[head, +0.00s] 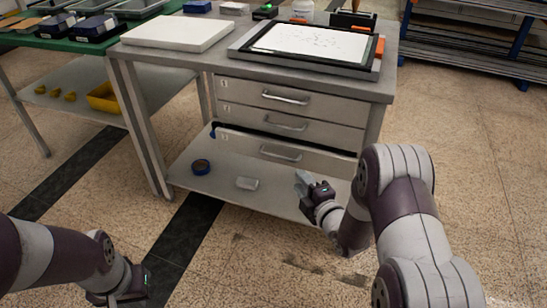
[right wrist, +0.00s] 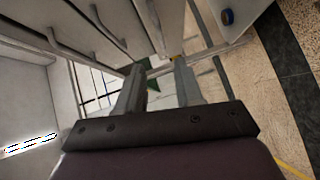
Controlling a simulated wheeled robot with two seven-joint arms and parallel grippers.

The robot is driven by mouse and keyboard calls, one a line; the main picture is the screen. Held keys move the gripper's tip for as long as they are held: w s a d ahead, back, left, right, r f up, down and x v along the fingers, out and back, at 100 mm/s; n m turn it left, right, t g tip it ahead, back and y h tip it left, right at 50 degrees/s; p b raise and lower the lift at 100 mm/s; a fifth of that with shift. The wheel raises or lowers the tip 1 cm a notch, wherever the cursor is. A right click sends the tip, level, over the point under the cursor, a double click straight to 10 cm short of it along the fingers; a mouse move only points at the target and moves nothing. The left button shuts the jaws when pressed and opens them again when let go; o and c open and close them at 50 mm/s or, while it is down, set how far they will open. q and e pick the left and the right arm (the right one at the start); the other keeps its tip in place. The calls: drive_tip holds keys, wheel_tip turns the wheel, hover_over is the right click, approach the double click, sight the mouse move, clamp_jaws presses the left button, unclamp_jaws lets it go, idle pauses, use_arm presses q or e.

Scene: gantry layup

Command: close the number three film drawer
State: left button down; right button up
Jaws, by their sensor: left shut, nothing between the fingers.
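The number three film drawer (head: 235,142) is the lowest of the drawers in the grey workbench in the head view. It stands out a little, with a dark gap along its top edge. Its bar handle (head: 280,153) is on its front. My right gripper (head: 304,183) is just below and in front of this drawer, apart from the handle. In the right wrist view its two fingers (right wrist: 158,85) stand apart with nothing between them; drawer fronts and handles show at left. My left gripper (head: 125,288) is low at the left of the head view, shut and empty, away from the bench.
Two upper drawers (head: 245,93) look shut. A framed light panel (head: 310,42) and a white slab (head: 177,31) lie on the bench top. Open floor lies in front.

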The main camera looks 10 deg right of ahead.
sight(280, 158)
drive_tip(key=b+x, duration=0.4)
drive_tip(key=x, duration=0.8)
drive_tip(key=shift+w, duration=0.25)
drive_tip(key=shift+c, duration=0.3)
clamp_jaws()
